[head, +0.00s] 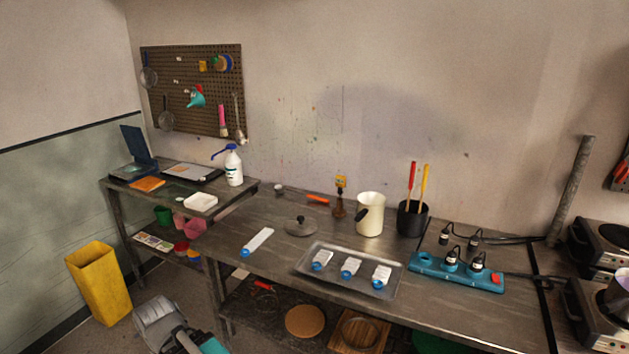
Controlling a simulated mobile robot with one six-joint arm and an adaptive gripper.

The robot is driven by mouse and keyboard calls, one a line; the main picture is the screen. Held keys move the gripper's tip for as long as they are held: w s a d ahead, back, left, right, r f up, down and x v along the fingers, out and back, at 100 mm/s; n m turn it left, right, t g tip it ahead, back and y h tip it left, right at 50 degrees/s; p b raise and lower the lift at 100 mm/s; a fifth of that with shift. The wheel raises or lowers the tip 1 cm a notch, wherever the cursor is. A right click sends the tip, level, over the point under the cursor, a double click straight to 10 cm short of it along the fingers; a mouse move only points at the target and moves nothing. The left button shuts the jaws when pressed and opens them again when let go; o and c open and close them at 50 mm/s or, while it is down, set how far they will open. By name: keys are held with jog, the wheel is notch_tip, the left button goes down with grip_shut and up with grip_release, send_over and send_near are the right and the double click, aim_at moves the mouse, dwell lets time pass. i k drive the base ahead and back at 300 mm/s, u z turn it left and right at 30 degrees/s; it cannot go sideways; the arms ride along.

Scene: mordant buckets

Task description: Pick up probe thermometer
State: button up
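A small device with a yellow square head (341,182) stands upright at the back of the long workbench, in or just behind a brown bottle-like holder (339,208). It looks like the probe thermometer, but it is too small to be sure, and no probe shows. It is left of the cream pitcher (370,214) and right of a short orange-handled tool (318,199) lying on the bench. My gripper's fingers do not show in the head view, so its state and any contact cannot be seen.
A metal tray (347,289) with several white, blue-capped tubes lies in front. A black pot (412,218) with red and yellow handles and a teal power strip (456,272) stand right. A grey lid (300,227) lies left. Bare bench (328,231) separates lid and pitcher.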

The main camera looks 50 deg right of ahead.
aim_at(341, 181)
jog(key=z, duration=0.25)
jog(key=i, duration=0.7)
jog(key=z, duration=1.15)
jog(key=i, duration=0.95)
jog(key=z, duration=0.6)
jog(key=k, duration=0.9)
jog(key=z, duration=0.1)
jog(key=i, duration=0.2)
jog(key=z, duration=0.05)
